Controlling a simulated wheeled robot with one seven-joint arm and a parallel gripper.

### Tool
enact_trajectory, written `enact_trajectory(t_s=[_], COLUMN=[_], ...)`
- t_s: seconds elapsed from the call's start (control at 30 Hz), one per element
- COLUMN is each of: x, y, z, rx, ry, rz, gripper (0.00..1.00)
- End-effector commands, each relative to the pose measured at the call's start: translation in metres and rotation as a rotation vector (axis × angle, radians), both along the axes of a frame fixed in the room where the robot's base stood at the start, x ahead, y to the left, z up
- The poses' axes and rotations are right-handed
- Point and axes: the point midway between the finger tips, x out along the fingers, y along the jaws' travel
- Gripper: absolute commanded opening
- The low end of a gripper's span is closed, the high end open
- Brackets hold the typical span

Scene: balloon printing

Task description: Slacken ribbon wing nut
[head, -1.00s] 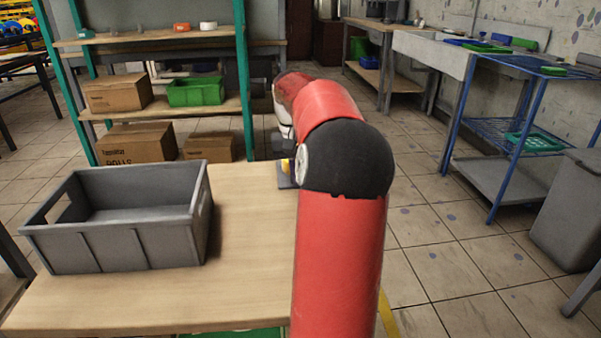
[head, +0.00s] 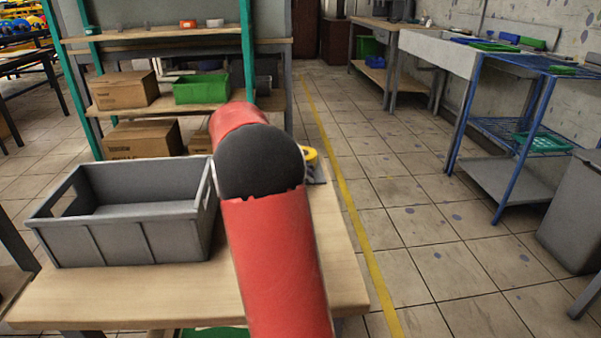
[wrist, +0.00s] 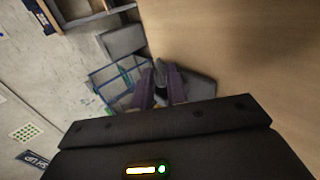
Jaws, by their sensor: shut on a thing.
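In the head view, a yellow ribbon roll (head: 310,157) stands on a grey base (head: 318,175) at the right far edge of the wooden table. My red arm covers part of it, and my gripper is hidden there. In the wrist view, the two purplish fingers of my gripper (wrist: 162,86) are shut on a small dark thing (wrist: 160,95), which looks like the wing nut; its shape is mostly hidden. A grey flat piece (wrist: 198,84) shows just beyond the fingers, at the table edge. I cannot tell how far the nut is turned.
A grey open crate (head: 120,240) stands on the left of the wooden table (head: 150,295). Behind is a shelf with cardboard boxes (head: 122,90) and a green bin (head: 201,89). A blue wire rack (head: 490,130) and a grey bin (head: 580,215) stand at the right. The floor between is clear.

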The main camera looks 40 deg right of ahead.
Motion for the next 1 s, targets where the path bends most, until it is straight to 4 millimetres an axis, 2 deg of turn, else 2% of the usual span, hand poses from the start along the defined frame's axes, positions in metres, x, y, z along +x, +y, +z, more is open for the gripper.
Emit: enact_trajectory(t_s=[0.3,0.77,0.8,0.93,1.0], x=[0.0029,0.003,0.003,0.0023,0.002], y=[-0.0002,-0.0008,-0.0009,-0.0005,-0.0001], z=[0.0001,0.0006,0.0006,0.0,-0.0006], rx=[-0.073,-0.082,-0.082,-0.079,-0.078], ry=[0.051,0.055,0.055,0.057,0.058], rz=[0.007,0.007,0.008,0.005,0.004], gripper=[0.0,0.0,0.2,0.37,0.37])
